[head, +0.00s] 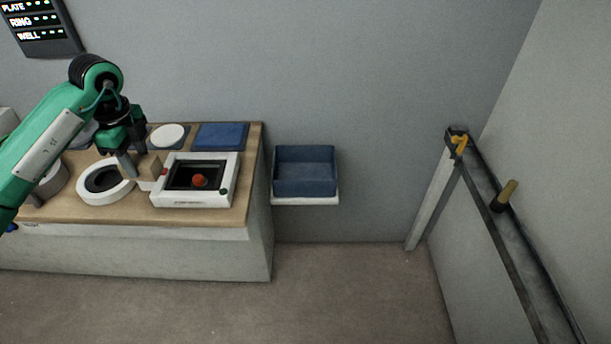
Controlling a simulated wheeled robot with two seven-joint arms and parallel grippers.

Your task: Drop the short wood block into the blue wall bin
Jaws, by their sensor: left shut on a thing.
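The short wood block (155,167) is a small tan piece at the fingertips of my left gripper (141,168). My left gripper is shut on it, just left of the white framed box on the counter. The fingers hide part of the block, and I cannot tell whether it touches the counter. The blue wall bin (305,188) is open-topped and looks empty. It sits on a white wall shelf (306,201) just right of the counter. My right gripper is not in view.
The wooden counter (180,215) holds a white framed box (193,201) with a red ball (199,180), a white ring (85,195), a white disc (168,135) and a blue mat (222,135). A rail (498,220) runs along the right wall. The floor between is clear.

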